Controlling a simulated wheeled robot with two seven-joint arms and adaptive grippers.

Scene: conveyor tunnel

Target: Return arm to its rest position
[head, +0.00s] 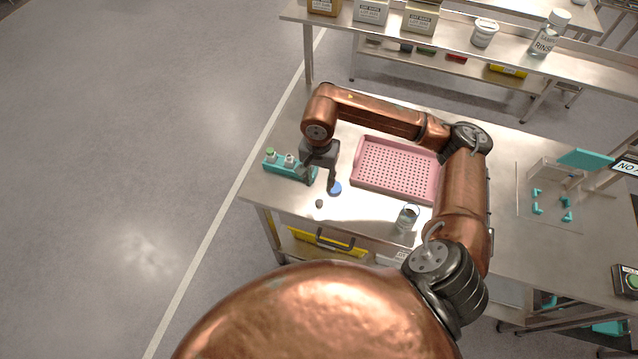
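My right arm reaches in from the right over the steel table (275,206), bent at the elbow. Its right gripper (321,187) points down over the left part of the table, between a teal rack (282,169) and a pink perforated tray (392,171). Its two dark fingers stand apart with nothing visible between them. A blue round piece (336,188) lies right by the right-hand fingertip; I cannot tell if they touch. A small grey piece (319,204) lies just in front. My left gripper is out of view.
A glass beaker (408,217) stands in front of the tray. The rack holds small vials. Small teal parts (538,208) lie at the right. A back bench (400,35) carries boxes and a rinse bottle (549,35). Open floor (130,150) is at the left.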

